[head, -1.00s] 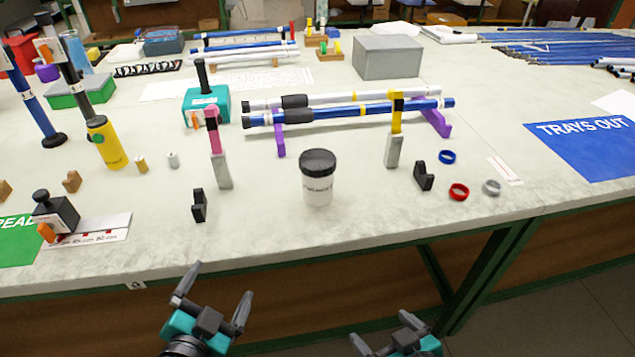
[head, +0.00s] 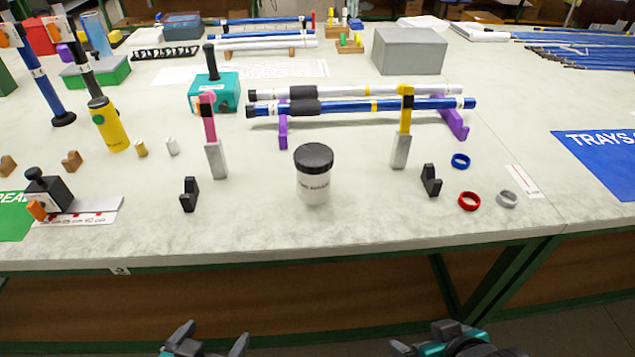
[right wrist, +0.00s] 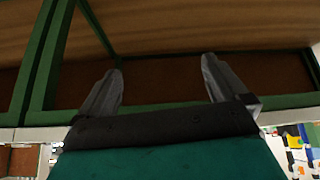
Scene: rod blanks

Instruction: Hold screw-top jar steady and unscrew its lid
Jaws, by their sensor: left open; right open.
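The screw-top jar (head: 313,186) stands upright on the table near its front edge, in the middle of the head view. It has a white body with a printed label, and its black lid (head: 313,156) sits on top. My left gripper (head: 212,335) is open and empty, below and in front of the table edge, to the left of the jar. My right gripper (head: 438,343) is at the bottom of the head view, right of the jar and apart from it. In the right wrist view its two fingers (right wrist: 160,85) are spread with nothing between them.
A black bracket (head: 189,195) and a grey post with a pink top (head: 215,158) stand left of the jar. A grey post with a yellow top (head: 401,150) and another black bracket (head: 431,181) stand right. Blue and white rods (head: 400,104) lie behind on purple supports.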

